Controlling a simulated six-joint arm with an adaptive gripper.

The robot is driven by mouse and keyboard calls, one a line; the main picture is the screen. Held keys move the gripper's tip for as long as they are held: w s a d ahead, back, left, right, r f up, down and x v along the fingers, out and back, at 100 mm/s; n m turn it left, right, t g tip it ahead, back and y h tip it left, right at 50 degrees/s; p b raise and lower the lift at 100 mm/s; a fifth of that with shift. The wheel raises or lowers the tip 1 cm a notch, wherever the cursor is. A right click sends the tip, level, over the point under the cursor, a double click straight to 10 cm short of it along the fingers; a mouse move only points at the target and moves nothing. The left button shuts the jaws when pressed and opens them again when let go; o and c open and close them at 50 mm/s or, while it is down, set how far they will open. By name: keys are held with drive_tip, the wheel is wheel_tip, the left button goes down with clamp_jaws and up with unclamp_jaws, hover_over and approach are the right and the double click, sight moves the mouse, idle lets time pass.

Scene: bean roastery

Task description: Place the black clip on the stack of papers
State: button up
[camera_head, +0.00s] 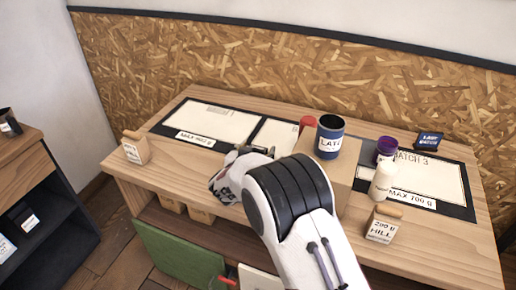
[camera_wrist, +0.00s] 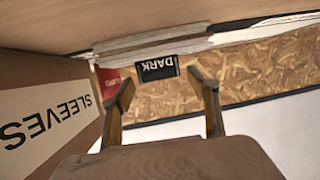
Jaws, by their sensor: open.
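A small black clip lettered DARK (camera_wrist: 157,68) shows upside down in the wrist view, against the edge of a pale layered stack of papers (camera_wrist: 125,45). It overlaps the stack's edge; I cannot tell whether it rests on it. In the head view white sheets (camera_head: 276,134) lie on the table's middle, partly behind my arm, and the clip is not clear there. My gripper (camera_wrist: 162,88) is open, its two fingers apart with the clip beyond and between the tips. In the head view my gripper (camera_head: 243,150) is low over the table, left of the box.
A cardboard box (camera_head: 344,180), marked SLEEVES in the wrist view (camera_wrist: 45,118), stands right of my gripper, bearing a blue can (camera_head: 329,138). A red item (camera_head: 307,122) is behind it. A purple cup (camera_head: 386,148) and cream bottle (camera_head: 382,181) stand farther right. The left sheet (camera_head: 208,122) is clear.

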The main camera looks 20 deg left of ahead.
drive_tip(key=v, duration=1)
drive_tip(key=shift+r, duration=0.1)
idle(0.7)
drive_tip(key=s+d+r+n+g+y, duration=0.1)
drive_tip(key=d+r+g+y, duration=0.1)
drive_tip(key=d+r, duration=0.7)
drive_tip(key=s+d+r+g+y, duration=0.1)
drive_tip(key=s+d+r+y, duration=0.1)
drive_tip(key=d+r, duration=0.65)
drive_tip(key=s+d+f+m+g+h, duration=0.2)
drive_tip(key=s+d+g+h, duration=0.3)
drive_tip(key=s+d, duration=2.3)
drive_tip(key=shift+s+d+f, duration=0.25)
drive_tip(key=shift+s+f, duration=0.2)
drive_tip(key=shift+s, duration=0.1)
